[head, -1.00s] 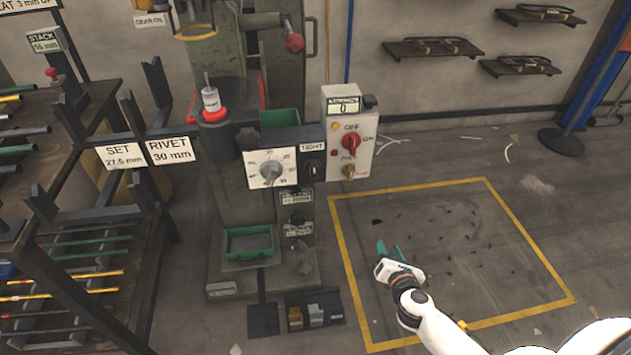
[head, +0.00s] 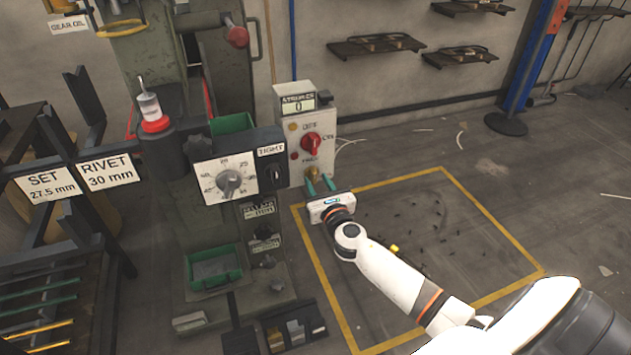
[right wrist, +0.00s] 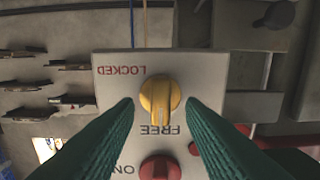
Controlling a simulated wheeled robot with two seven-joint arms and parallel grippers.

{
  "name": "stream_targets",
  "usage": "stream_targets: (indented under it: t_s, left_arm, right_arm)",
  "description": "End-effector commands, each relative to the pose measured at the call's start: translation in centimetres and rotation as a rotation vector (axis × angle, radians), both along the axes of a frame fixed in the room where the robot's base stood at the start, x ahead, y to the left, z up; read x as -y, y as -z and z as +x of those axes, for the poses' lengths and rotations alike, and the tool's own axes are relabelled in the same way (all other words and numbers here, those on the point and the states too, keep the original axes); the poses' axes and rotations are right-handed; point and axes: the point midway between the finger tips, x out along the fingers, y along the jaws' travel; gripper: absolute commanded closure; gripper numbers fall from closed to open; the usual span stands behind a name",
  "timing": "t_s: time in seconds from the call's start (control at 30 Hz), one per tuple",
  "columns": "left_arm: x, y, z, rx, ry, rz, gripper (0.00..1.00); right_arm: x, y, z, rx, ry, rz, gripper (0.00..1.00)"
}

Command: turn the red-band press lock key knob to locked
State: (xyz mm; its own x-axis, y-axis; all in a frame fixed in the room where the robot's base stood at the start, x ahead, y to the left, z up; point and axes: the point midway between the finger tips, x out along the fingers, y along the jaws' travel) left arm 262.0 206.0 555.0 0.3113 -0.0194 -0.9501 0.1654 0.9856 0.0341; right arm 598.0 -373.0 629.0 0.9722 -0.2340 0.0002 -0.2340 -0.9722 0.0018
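The yellow lock key knob (head: 312,173) sits low on the grey control box (head: 290,135) of the red-band press (head: 155,124). In the right wrist view, which shows the panel upside down, the knob (right wrist: 160,94) stands in line with the FREE label (right wrist: 160,130); the LOCKED label (right wrist: 133,71) is off to its upper left. My right gripper (head: 318,184) is at the box front, just below the knob in the head view. In the wrist view its green fingers (right wrist: 159,108) are open, one each side of the knob, with visible gaps. My left gripper is not in view.
A red selector knob (head: 311,143) sits above the key knob on the same box. A dial plate (head: 228,180) is to the left. The floor inside the yellow outline (head: 440,225) is mostly clear, with small dark scraps.

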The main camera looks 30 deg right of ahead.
Motion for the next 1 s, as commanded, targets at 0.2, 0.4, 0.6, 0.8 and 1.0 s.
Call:
stream_targets:
  t_s: [0.2,0.4,0.6,0.8,1.0]
  left_arm:
    - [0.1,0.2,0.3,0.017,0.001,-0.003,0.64]
    - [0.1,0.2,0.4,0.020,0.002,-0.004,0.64]
    - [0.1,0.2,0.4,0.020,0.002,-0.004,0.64]
    - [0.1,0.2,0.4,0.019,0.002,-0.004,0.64]
    - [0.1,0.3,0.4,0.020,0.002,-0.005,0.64]
  right_arm:
    - [0.4,0.1,1.7,-0.001,0.000,0.002,0.64]
    - [0.4,0.1,1.8,-0.001,-0.001,0.002,0.64]
    - [0.4,0.0,1.8,-0.001,-0.001,0.002,0.82]
    - [0.4,0.0,1.8,-0.001,-0.001,0.002,1.00]
    - [0.4,0.1,1.8,0.004,-0.001,0.021,1.00]
